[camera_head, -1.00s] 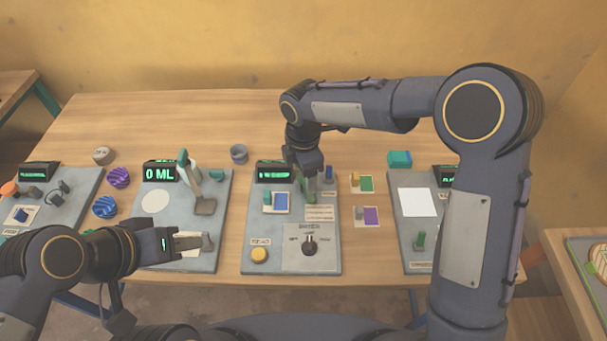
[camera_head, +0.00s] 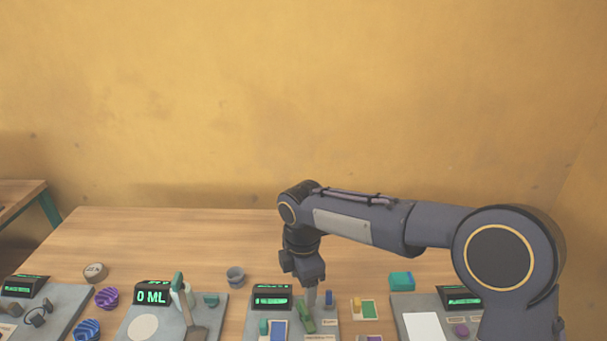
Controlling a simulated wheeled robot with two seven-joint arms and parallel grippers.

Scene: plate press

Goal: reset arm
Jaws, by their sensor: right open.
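My right arm reaches in from the right across the table. Its gripper (camera_head: 309,297) points down over the middle grey station board (camera_head: 262,312), by a small green piece (camera_head: 306,318). The gripper is open; its fingers are small in the picture, and I cannot tell whether they touch the green piece. A blue block (camera_head: 328,298) stands just right of the fingers. My left gripper is out of the picture.
A board with a 0 ML display (camera_head: 151,296) stands left of the middle board. A grey cup (camera_head: 235,277), a teal block (camera_head: 401,281) and purple (camera_head: 107,298) and blue (camera_head: 87,329) ridged pieces lie around. The table's back (camera_head: 170,230) is clear.

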